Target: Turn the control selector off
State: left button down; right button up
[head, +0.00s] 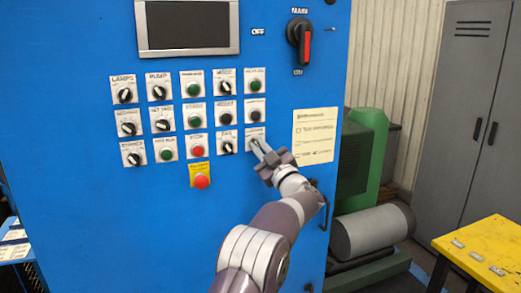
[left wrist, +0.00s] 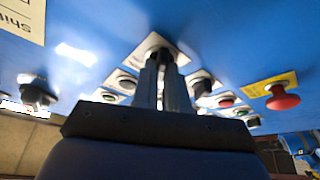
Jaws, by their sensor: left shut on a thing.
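The blue control panel (head: 60,100) fills the left and middle of the head view, with rows of selectors and push buttons on white plates. My left gripper (head: 259,149) is at the right end of the bottom row, its fingers against the plate (head: 255,132) there. The label on this plate is too small to read surely. In the left wrist view my left gripper (left wrist: 165,70) is shut on a dark selector knob (left wrist: 160,50) on its white plate. The fingers hide most of the knob, so I cannot tell its setting. My right gripper is not in view.
A red mushroom button (head: 201,181) on a yellow plate sits below the rows. A red-handled main switch (head: 304,42) is at upper right. A paper checklist (head: 314,135) is right of the gripper. A green machine (head: 365,150) and grey cabinet (head: 465,110) stand further right.

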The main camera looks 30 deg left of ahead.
pick_arm(q)
jog(key=c, duration=1.2)
grip_release()
jog(key=shift+o, duration=0.2)
jog(key=b+v, duration=0.3)
jog(key=v, duration=0.9)
jog(key=shift+d+f, duration=0.2)
jog(key=shift+d, duration=0.1)
jog(key=shift+s, duration=0.1)
